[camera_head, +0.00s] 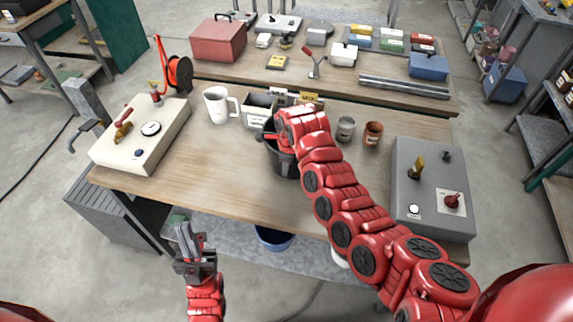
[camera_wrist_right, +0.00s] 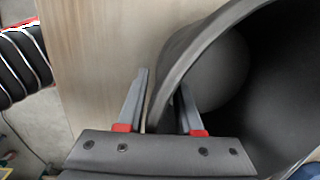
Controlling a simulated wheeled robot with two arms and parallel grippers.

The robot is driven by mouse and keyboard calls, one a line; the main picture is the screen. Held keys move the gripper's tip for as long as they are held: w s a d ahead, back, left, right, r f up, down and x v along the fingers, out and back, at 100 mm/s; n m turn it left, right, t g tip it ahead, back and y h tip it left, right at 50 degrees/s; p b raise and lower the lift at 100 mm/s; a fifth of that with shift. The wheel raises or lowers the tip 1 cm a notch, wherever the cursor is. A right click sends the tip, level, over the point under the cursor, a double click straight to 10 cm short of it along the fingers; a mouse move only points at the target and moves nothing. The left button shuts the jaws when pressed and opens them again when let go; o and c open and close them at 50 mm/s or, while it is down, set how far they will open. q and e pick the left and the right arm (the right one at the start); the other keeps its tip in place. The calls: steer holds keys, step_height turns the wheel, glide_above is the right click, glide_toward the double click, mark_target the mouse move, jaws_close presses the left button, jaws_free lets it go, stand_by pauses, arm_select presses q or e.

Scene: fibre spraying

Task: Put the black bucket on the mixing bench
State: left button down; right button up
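My right gripper (camera_wrist_right: 163,78) is at the bucket's rim. In the right wrist view one finger is outside the wall of the bucket (camera_wrist_right: 275,75) and one inside, apart, with a narrow gap outside the wall. My left gripper (camera_head: 188,235) is empty, pointing up in front of the bench's near edge; its finger gap is too small to judge.
On the near bench are a cream machine (camera_head: 142,135), a white mug (camera_head: 219,105), a small box (camera_head: 259,110), two cups (camera_head: 346,128) (camera_head: 373,133) and a grey control box (camera_head: 428,190). A cluttered second bench (camera_head: 340,85) stands behind. The near bench is clear left of the bucket.

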steer(key=r+b, duration=0.1)
steer(key=r, duration=0.3)
steer(key=s+r+b, duration=0.1)
steer(key=r, duration=0.1)
steer(key=shift+d+r+b, duration=0.15)
steer(key=shift+b, duration=0.2)
steer(key=r, duration=0.3)
steer(key=r+p, duration=0.1)
steer(key=r, duration=0.1)
steer(key=shift+s+d+r, duration=0.1)
steer(key=shift+s+r, duration=0.2)
steer(key=shift+s, duration=0.1)
